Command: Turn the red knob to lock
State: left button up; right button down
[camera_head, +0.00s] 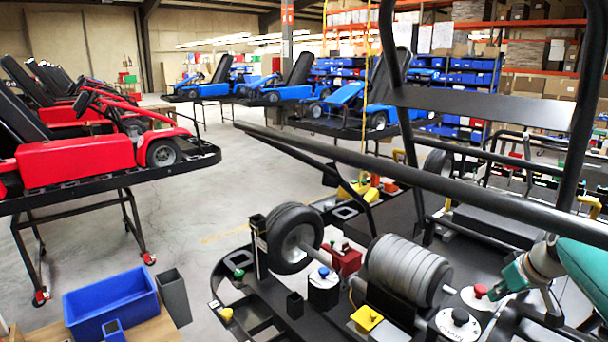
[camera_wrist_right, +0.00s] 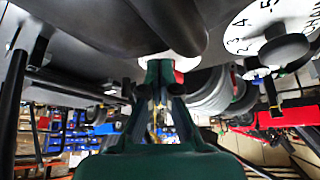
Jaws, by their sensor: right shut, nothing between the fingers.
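The red knob (camera_head: 480,290) sits on a round white dial (camera_head: 472,300) at the right of the kart frame in the head view. In the right wrist view a bit of red (camera_wrist_right: 179,77) shows just behind the fingers, by a pale disc (camera_wrist_right: 172,60). My right gripper (camera_head: 498,288) comes in from the right, its tip close beside the red knob. It is shut and empty; its fingers also show in the wrist view (camera_wrist_right: 162,75). I cannot tell whether it touches the knob. My left gripper is not in view.
A black knob (camera_head: 460,316) on a numbered white dial stands just in front. A ribbed grey cylinder (camera_head: 408,270) lies left of the dials. A dark bar (camera_head: 430,178) crosses above. A blue knob (camera_head: 324,272) and yellow block (camera_head: 366,318) stand further left.

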jog(key=shift+s+d, duration=0.1)
jog(key=shift+s, duration=0.1)
dwell(0.5)
notch_tip(320, 180, up, 5)
jog(key=p, duration=0.4)
jog(key=shift+s+f, duration=0.1)
jog(key=shift+f, duration=0.1)
jog(key=shift+d+r, duration=0.1)
jog(key=shift+r, duration=0.55)
jog(key=shift+b, duration=0.3)
